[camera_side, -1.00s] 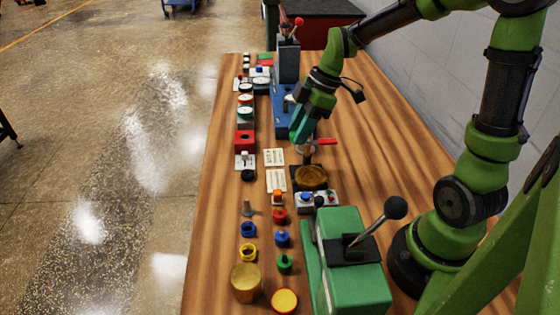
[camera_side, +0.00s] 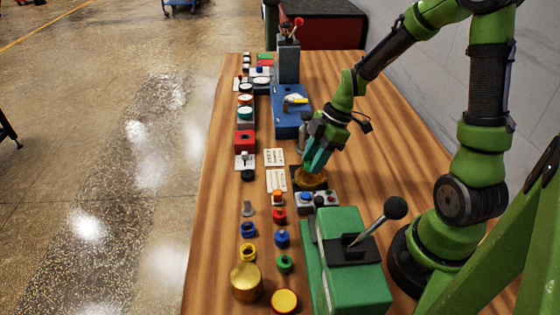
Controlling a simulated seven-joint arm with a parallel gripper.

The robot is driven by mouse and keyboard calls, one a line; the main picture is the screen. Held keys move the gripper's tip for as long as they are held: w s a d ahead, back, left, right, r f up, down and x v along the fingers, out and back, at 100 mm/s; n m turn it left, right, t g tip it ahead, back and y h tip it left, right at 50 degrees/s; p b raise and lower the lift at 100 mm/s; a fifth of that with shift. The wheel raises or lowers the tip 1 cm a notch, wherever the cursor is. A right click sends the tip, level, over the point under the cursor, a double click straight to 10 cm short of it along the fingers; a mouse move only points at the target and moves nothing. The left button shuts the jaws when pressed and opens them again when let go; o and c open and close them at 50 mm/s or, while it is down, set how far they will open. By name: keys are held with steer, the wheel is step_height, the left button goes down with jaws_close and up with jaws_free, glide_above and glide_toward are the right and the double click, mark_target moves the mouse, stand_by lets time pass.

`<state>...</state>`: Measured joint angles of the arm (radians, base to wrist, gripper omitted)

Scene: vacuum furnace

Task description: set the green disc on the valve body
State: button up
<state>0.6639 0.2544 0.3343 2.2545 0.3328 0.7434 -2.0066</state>
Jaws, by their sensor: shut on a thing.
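My gripper (camera_side: 314,166) has teal fingers and points down at the round brown dish (camera_side: 312,180) on the dark square base. Its fingertips are at or just above the dish. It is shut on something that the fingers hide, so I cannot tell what. A small green piece (camera_side: 285,263) stands in the front group of coloured parts, and a teal-topped round piece (camera_side: 245,113) stands in the left row. I cannot tell which is the green disc, or whether it is in my fingers. A grey upright cylinder (camera_side: 303,138), possibly the valve body, stands partly hidden behind my gripper.
A green machine with a black ball lever (camera_side: 352,262) stands at the front right. A blue block with a yellow handle (camera_side: 291,118) stands behind my gripper. A small button box (camera_side: 316,199) is in front of the dish. The table's right side is mostly clear.

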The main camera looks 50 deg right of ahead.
steer(key=shift+f, duration=0.6)
steer(key=shift+f, duration=0.35)
stand_by(0.5)
steer(key=shift+f, duration=0.35)
steer(key=shift+f, duration=0.3)
stand_by(0.4)
